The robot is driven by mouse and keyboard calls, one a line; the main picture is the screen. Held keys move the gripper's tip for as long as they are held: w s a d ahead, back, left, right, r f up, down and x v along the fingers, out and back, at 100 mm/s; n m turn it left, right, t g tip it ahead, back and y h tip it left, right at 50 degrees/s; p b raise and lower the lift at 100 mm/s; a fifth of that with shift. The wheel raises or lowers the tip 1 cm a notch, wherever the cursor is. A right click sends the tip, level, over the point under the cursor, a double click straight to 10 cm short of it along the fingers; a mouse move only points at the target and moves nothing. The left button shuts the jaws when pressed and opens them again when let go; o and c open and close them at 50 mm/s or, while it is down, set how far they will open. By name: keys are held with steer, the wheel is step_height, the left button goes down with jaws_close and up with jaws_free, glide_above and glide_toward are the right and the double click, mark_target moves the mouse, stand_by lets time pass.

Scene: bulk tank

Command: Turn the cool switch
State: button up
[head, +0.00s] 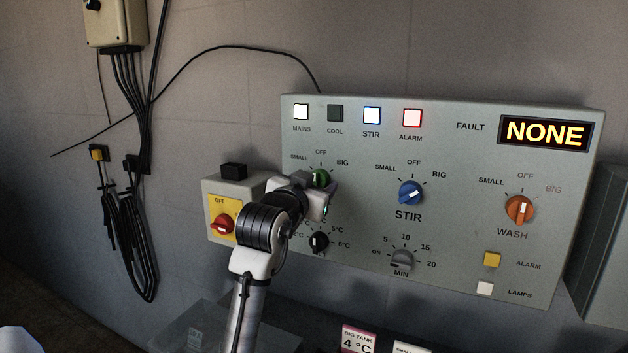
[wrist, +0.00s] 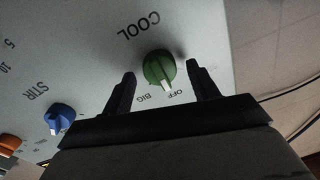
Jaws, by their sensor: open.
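The cool switch is a green round knob (head: 321,177) on the left of the grey control panel (head: 460,250), with SMALL, OFF and BIG around it. It also shows in the wrist view (wrist: 158,69) under the word COOL, its white pointer mark towards OFF. My gripper (head: 318,194) is at the knob and hides part of it and its COOL label in the head view. In the wrist view my gripper (wrist: 162,70) is open, one dark finger on each side of the knob, with visible gaps. The COOL lamp (head: 335,113) is dark.
A dark thermostat knob (head: 319,242) sits just below my gripper. The blue STIR knob (head: 411,193) and orange WASH knob (head: 519,209) are to the right. Black cables (head: 128,240) hang on the wall.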

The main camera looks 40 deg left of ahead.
steer(key=shift+w, duration=0.1)
steer(key=c, duration=1)
steer(key=m+b, duration=0.3)
steer(key=m, duration=0.2)
steer(key=m+b, duration=0.3)
steer(key=m, duration=0.2)
steer(key=shift+a+f+t, duration=0.1)
steer(key=shift+f+t, duration=0.1)
steer(key=shift+t, duration=0.1)
